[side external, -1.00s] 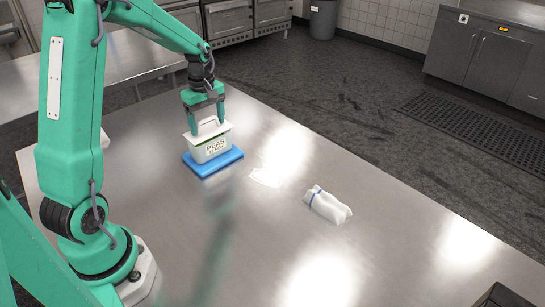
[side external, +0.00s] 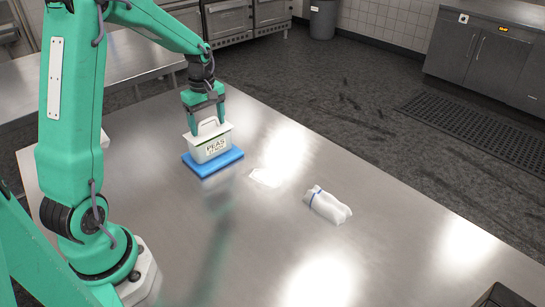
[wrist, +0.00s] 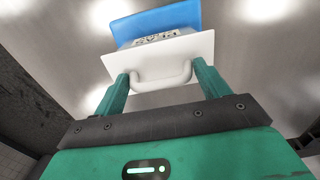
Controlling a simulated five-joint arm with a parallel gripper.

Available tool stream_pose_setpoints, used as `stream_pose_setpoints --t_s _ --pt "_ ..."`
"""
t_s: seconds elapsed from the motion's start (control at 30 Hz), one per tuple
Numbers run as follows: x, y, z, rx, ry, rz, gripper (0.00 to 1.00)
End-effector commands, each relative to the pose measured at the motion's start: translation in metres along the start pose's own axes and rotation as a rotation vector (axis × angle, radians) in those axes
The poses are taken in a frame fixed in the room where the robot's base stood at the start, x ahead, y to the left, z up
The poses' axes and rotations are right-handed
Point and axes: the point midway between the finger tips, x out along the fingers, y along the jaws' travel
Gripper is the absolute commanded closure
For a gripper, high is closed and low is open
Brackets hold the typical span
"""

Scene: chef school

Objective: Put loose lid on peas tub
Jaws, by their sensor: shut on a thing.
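The white peas tub (side external: 211,149), with a PEAS label, stands upright on a blue board (side external: 213,167). The white lid (wrist: 160,62) lies across the tub's top with its looped handle upward. It also shows in the side view (side external: 209,134). My gripper (side external: 208,126) is directly above the tub, its green fingers shut on the lid's handle; it also shows in the wrist view (wrist: 161,82). The lid looks level and roughly lined up with the tub. I cannot tell whether its rim is fully seated. In the wrist view the lid hides most of the tub.
A white rolled cloth with a blue band (side external: 327,205) lies on the steel table (side external: 260,235) to the right. A flat pale sheet or patch (side external: 265,177) lies between it and the board. A dark object (side external: 503,296) sits at the lower right corner. The table's middle is clear.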

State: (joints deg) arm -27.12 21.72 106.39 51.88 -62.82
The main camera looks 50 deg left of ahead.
Motion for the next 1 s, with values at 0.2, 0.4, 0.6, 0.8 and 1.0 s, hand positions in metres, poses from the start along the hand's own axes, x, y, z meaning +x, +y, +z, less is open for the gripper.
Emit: stream_pose_setpoints --t_s 0.2,0.4,0.6,0.8,1.0 --pt "0.0003 -0.0001 0.0 0.0 0.0 0.0 0.48" --pt "0.0003 -0.0001 0.0 0.0 0.0 0.0 0.48" --pt "0.0017 -0.0001 0.0 0.0 0.0 0.0 0.48" --pt "0.0044 -0.0002 0.0001 0.0 0.0 -0.001 0.48" --pt "0.0061 -0.0001 0.0001 0.0 0.0 0.0 0.48"
